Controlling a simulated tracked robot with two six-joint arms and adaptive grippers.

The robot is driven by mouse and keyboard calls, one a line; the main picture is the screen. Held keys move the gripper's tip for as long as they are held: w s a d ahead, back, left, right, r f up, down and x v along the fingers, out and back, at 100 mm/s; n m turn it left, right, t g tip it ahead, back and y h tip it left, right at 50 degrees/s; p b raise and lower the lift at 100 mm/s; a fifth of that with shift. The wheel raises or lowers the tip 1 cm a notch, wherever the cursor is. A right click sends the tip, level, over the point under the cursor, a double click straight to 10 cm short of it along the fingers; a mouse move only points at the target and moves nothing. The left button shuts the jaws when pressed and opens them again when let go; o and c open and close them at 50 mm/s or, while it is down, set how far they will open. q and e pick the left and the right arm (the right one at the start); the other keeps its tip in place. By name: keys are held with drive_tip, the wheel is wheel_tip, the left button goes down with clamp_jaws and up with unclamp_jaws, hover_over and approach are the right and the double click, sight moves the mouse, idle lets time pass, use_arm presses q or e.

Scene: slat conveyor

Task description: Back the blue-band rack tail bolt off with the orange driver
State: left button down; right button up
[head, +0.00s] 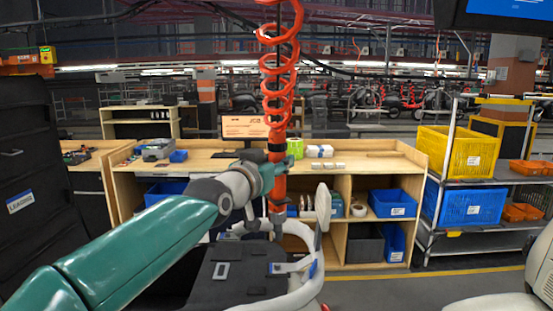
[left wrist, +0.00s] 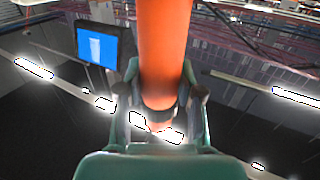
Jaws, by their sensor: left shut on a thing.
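The orange driver (head: 277,142) hangs upright from a coiled orange hose, with its dark lower end (head: 277,218) just above the scooter's rear. My left gripper (head: 276,172) is shut around the driver's body. In the left wrist view the orange driver (left wrist: 165,50) runs between the teal fingers of my left gripper (left wrist: 162,105). Below is a scooter with a pale tubular rack (head: 300,292) around a dark seat (head: 238,270). A small blue band (head: 312,269) shows on the rack's right tube. I cannot make out the bolt. My right gripper is not in view.
A wooden workbench (head: 370,165) with blue bins stands behind. A metal shelf with yellow (head: 458,152) and blue crates (head: 470,207) is at right. A black cabinet (head: 25,180) stands at left. A pale upright part (head: 323,206) rises close to the driver's right.

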sight(274, 194)
use_arm(q)
drive_tip(key=shift+f+b, duration=2.7)
drive_tip(key=shift+f, duration=0.45)
drive_tip(key=shift+s, duration=0.2)
drive_tip(key=shift+f+b, duration=0.75)
drive_tip(key=shift+f, duration=0.1)
drive_tip(key=shift+f, duration=0.25)
drive_tip(key=shift+r, duration=0.1)
drive_tip(key=shift+r+p, duration=0.4)
drive_tip(key=shift+r, duration=0.25)
idle(0.4)
drive_tip(key=shift+a+r, duration=0.1)
drive_tip(key=shift+r, duration=0.05)
idle(0.8)
drive_tip(key=shift+w, duration=0.1)
idle(0.9)
